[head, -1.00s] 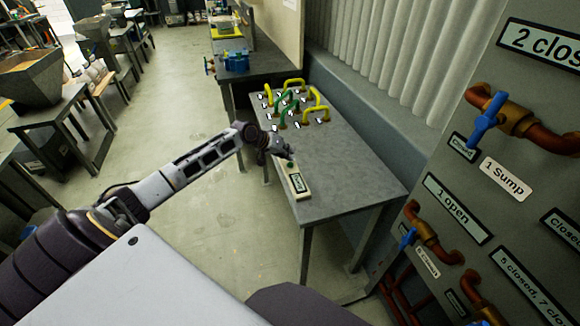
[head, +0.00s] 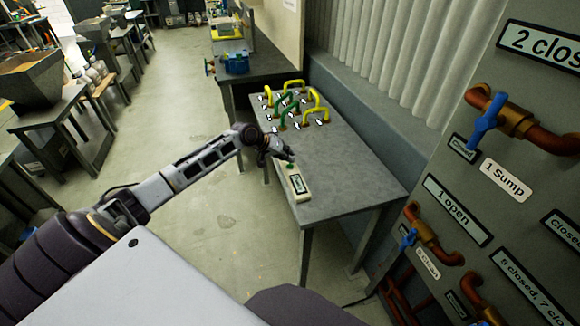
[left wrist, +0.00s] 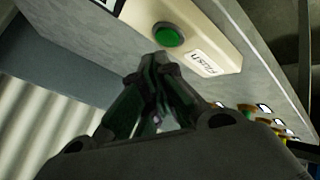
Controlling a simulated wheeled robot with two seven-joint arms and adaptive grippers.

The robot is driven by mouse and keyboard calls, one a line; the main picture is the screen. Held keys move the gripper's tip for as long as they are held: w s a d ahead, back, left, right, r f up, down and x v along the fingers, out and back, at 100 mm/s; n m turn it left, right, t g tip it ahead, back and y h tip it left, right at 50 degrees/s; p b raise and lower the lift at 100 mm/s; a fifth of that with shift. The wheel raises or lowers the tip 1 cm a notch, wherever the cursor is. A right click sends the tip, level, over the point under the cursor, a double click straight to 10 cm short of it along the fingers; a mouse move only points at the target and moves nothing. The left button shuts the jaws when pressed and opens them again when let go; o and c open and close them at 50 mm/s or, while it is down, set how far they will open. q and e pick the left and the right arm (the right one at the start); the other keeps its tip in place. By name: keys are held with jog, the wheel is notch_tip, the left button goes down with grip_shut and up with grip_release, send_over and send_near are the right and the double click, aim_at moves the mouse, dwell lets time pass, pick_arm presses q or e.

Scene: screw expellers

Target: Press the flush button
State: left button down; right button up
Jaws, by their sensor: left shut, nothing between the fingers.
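The flush button is a round green button (left wrist: 168,35) on a cream box (left wrist: 203,30) with a label reading "Flush". In the head view the box (head: 308,197) lies at the near left edge of a grey metal table (head: 345,180), with the green button at its far end, partly behind my fingers. My left gripper (head: 289,157) is shut and empty, its fingertips close by the button. In the left wrist view the fingertips (left wrist: 150,62) point toward the box just beside the button; contact cannot be told. My right gripper is not in view.
Yellow and green bent pipes (head: 290,100) with small white labels stand on the table's far end. A grey panel (head: 470,200) with copper pipes and blue valves rises at the right. Open floor lies left of the table.

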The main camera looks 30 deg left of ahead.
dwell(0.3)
pick_arm(q)
jog(key=shift+f, duration=0.35)
jog(key=shift+f, duration=0.1)
dwell(0.5)
jog(key=shift+f, duration=0.5)
dwell(1.1)
jog(key=shift+r+p, duration=0.1)
jog(key=shift+p, duration=0.2)
jog(key=shift+r+p, duration=0.85)
jog(key=shift+p, duration=0.1)
jog(key=shift+r+p, duration=2.5)
jog(key=shift+p, duration=0.05)
